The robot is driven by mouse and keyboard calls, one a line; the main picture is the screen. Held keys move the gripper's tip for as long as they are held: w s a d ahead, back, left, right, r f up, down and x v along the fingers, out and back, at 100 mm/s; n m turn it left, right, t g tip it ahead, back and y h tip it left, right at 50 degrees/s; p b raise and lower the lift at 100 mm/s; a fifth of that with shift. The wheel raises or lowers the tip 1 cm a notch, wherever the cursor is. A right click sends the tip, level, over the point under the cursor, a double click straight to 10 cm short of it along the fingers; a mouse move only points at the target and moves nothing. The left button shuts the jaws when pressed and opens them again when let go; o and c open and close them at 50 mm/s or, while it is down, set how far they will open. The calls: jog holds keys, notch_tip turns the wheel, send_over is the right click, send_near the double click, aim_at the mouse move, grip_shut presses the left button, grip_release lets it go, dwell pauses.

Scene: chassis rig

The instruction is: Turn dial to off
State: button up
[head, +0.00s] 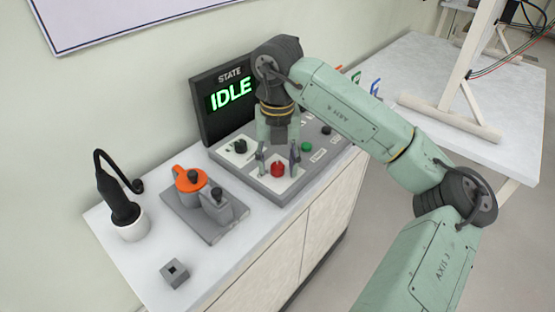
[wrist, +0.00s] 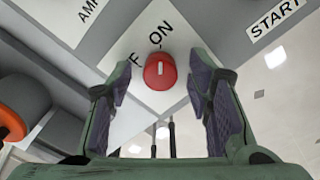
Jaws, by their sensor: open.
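The red dial (head: 278,169) sits on a white label plate on the sloped grey control panel (head: 262,186). In the wrist view the dial (wrist: 159,70) shows a short white mark that stands upright in the picture, towards the word ON. The OFF lettering to its left is partly hidden. My gripper (head: 278,158) is open and points down at the panel. Its fingers stand on either side of the dial, and in the wrist view a gap shows between the dial and each finger. I cannot tell the exact height of the fingertips over the plate.
A state display (head: 230,95) reading IDLE stands behind the panel. A black knob (head: 240,146) is to the left of the dial and a green button (head: 307,147) to its right. A grey tray with an orange-topped part (head: 190,179) sits at the left.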

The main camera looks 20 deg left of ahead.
jog(key=shift+c, duration=0.3)
grip_shut()
dwell(0.3)
